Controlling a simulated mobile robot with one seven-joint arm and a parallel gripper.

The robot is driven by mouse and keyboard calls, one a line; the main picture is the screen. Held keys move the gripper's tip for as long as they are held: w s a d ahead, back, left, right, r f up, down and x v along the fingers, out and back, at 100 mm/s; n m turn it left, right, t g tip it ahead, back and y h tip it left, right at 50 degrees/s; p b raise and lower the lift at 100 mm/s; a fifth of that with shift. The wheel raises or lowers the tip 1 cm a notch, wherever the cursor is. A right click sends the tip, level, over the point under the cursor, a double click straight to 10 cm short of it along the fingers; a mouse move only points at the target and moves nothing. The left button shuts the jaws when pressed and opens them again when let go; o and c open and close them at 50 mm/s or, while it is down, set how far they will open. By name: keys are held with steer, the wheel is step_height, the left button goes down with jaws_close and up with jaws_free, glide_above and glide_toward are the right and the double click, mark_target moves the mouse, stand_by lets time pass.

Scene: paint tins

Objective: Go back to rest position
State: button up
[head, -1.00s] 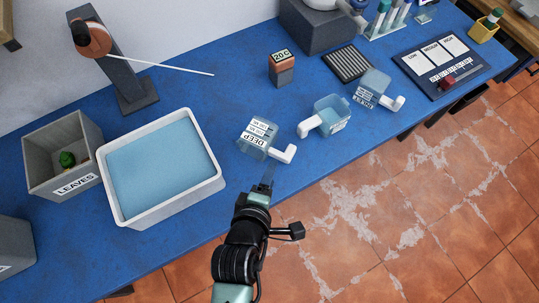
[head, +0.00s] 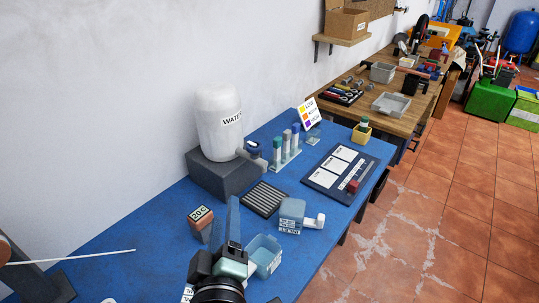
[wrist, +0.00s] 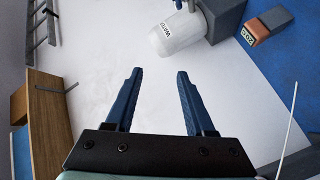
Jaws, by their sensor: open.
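My gripper (head: 233,218) is open and empty, raised above the blue table (head: 130,240) in the lower middle of the head view. Its two blue fingers stand apart in the wrist view (wrist: 159,76), with nothing between them and the white wall behind. In the head view, a clear blue open container (head: 266,247) lies just right of the gripper on the table. A similar labelled container (head: 291,210) with a white handle sits farther right. Part of the table close to my arm is hidden by it.
A white water tank (head: 218,110) stands on a grey block (head: 222,178). Near the gripper is an orange-topped 20 C block (head: 201,225). A black ribbed mat (head: 264,199), a tube rack (head: 286,160) and a dark board (head: 340,170) lie beyond. A white rod (head: 95,256) extends at left.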

steer(key=d+r+m+t, duration=0.2)
steer(key=r+m, duration=0.1)
steer(key=r, duration=0.8)
steer(key=d+r+m+t, duration=0.2)
steer(key=r+m+t, duration=0.1)
steer(key=r, duration=0.7)
steer(key=s+d+r+m+t, duration=0.1)
steer(key=s+r+m, duration=0.1)
steer(key=r, duration=0.4)
steer(key=s+d+r+m+t+h, duration=0.1)
steer(key=s+r+m+t, duration=0.1)
steer(key=s+r, duration=0.2)
steer(key=s+d+r+m+t, duration=0.1)
steer(key=s+r+t, duration=0.1)
steer(key=r, duration=0.7)
steer(key=shift+s+d+r+m, duration=0.25)
steer(key=shift+s+r+m, duration=0.15)
steer(key=shift+s, duration=0.2)
steer(key=shift+a+f, duration=0.1)
steer(key=shift+f, duration=0.05)
